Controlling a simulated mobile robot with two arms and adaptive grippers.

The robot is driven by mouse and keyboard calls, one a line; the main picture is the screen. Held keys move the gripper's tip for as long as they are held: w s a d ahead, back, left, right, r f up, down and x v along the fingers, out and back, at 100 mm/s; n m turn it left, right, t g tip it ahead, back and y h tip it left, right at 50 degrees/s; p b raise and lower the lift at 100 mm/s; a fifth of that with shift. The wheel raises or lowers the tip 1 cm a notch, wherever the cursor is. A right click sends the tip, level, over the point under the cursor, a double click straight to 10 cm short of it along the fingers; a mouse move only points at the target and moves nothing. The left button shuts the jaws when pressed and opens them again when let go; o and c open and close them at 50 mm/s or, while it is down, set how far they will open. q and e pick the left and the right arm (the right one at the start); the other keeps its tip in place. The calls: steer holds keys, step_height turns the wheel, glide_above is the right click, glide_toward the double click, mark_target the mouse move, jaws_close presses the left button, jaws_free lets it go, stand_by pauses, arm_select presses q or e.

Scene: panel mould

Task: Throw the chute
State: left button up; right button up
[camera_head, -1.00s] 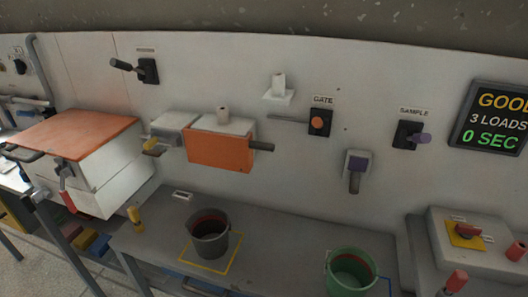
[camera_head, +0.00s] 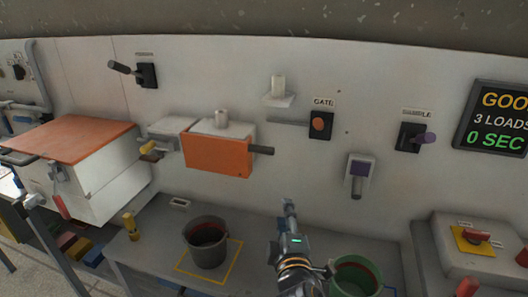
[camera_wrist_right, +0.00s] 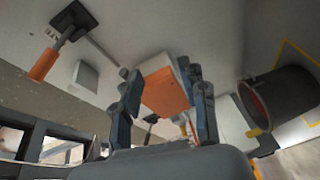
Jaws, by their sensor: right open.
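No label that I can read says chute. A lever with a dark handle (camera_head: 120,67) sits at the upper left of the wall panel under a blurred label. My right gripper (camera_head: 289,207) is open and empty, apart from all levers, below the panel. My left gripper is out of view.
A dark bucket (camera_head: 206,250) stands in a yellow outline on the bench, with a green bucket (camera_head: 356,275) partly behind my right arm. A white bin with an orange lid (camera_head: 65,138) stands left.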

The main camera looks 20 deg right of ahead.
mark_target(264, 153)
steer(key=w+a+r+n+t, duration=0.3)
steer(key=r+n, duration=0.1)
steer(key=r, duration=0.3)
steer(key=p+x, duration=0.1)
steer(key=x, duration=0.5)
steer(key=p+x, duration=0.1)
steer(key=x, duration=0.6)
steer(key=shift+f, duration=0.2)
jaws_close()
